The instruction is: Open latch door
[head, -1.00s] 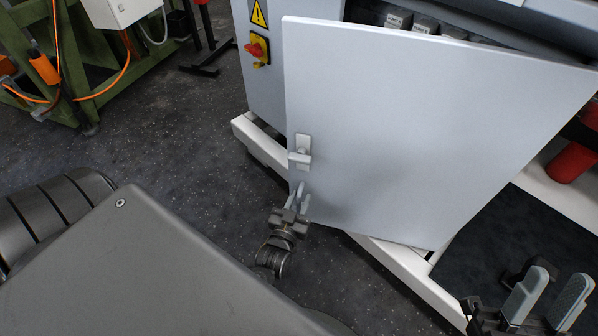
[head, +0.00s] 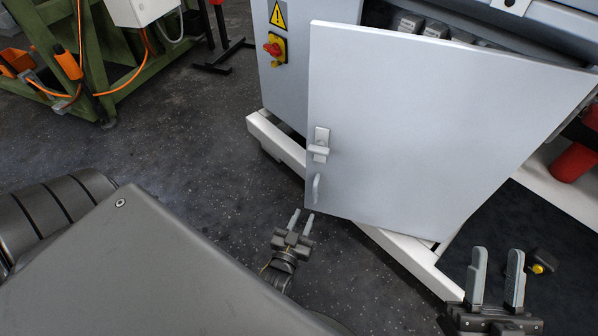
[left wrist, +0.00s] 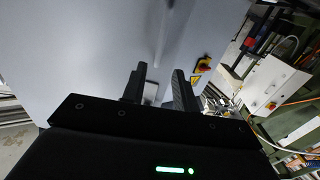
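The grey-white latch door (head: 420,120) stands ajar on the cabinet in the head view. My right gripper (head: 497,275) is open and empty at the lower right.
A red and yellow switch (head: 275,47) is on the cabinet front (head: 290,85). A white base rail (head: 275,137) runs beneath. A green frame (head: 100,60) stands at upper left. A dark block with a yellow button (head: 541,262) lies near my right gripper. Floor left of the door is clear.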

